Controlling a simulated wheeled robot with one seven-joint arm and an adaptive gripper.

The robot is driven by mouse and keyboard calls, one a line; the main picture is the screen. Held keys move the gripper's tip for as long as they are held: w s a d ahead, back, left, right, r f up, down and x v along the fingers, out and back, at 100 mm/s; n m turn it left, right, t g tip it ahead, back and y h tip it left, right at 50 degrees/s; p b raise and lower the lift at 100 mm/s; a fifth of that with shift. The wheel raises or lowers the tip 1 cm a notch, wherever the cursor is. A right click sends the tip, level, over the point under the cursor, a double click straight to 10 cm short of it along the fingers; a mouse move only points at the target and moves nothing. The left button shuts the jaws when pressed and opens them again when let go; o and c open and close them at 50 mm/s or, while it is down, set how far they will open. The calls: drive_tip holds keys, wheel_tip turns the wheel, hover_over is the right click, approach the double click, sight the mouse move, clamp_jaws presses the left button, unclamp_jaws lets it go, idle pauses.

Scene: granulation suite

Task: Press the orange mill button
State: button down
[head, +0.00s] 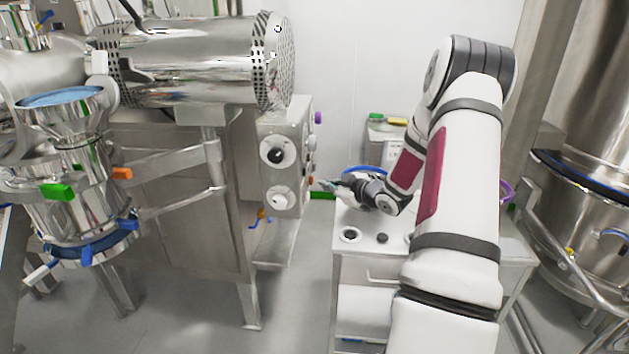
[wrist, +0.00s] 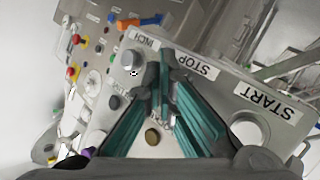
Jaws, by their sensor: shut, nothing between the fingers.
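A small orange button (head: 311,181) shows on the right side of the grey control box (head: 286,152) in the head view. My gripper (head: 326,184) is shut and empty, with its tips close to the right of that button. I cannot tell whether they touch it. In the wrist view the teal fingers (wrist: 160,82) come together over a grey panel (wrist: 222,88) with STOP, START and INCH labels. I cannot make out the orange button there; the fingers may hide it.
A purple knob (head: 318,118) sits higher on the control box. A round pale button (wrist: 250,130) is beside the START label. A white cabinet (head: 365,262) stands below my arm. A steel perforated drum (head: 200,62) is above left, and a large steel vessel (head: 598,100) at right.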

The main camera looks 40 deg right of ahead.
drive_tip(key=shift+s+d+p, duration=1.3)
drive_tip(key=shift+s+d, duration=0.35)
drive_tip(key=shift+s, duration=0.2)
drive_tip(key=shift+s, duration=0.1)
